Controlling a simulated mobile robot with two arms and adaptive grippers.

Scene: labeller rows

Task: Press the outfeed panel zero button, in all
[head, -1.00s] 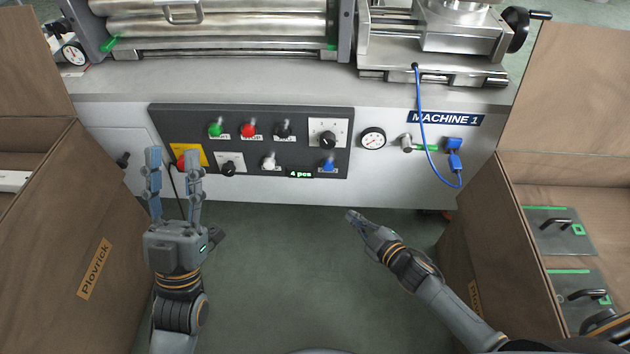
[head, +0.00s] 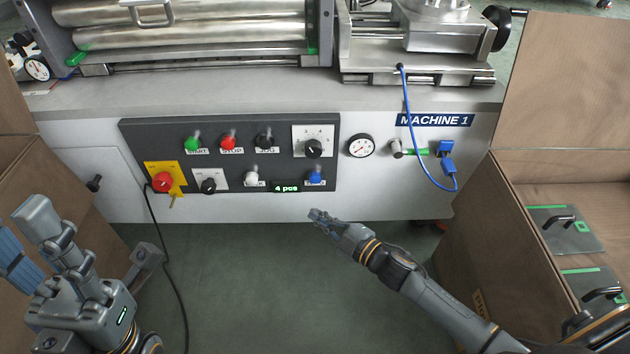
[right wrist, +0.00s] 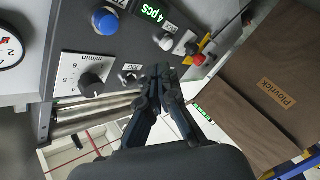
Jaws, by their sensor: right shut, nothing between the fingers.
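The dark control panel (head: 225,155) is on the white front of the machine. A blue button (head: 315,177) sits at its lower right, beside a lit display reading 4 pcs (head: 287,188). The blue button also shows in the right wrist view (right wrist: 105,20); its label is only partly legible. My right gripper (head: 318,216) is shut and empty, below the blue button in the head view, apart from it. The right wrist view shows its closed fingertips (right wrist: 158,72) pointing toward the panel. My left gripper (head: 22,228) is at the lower left, fingers apart and empty.
Green (head: 193,143), red (head: 228,142), black (head: 264,141) and white (head: 252,176) controls share the panel. A red emergency button (head: 162,182) on a yellow plate is at its left. A blue cable (head: 412,130) hangs at right.

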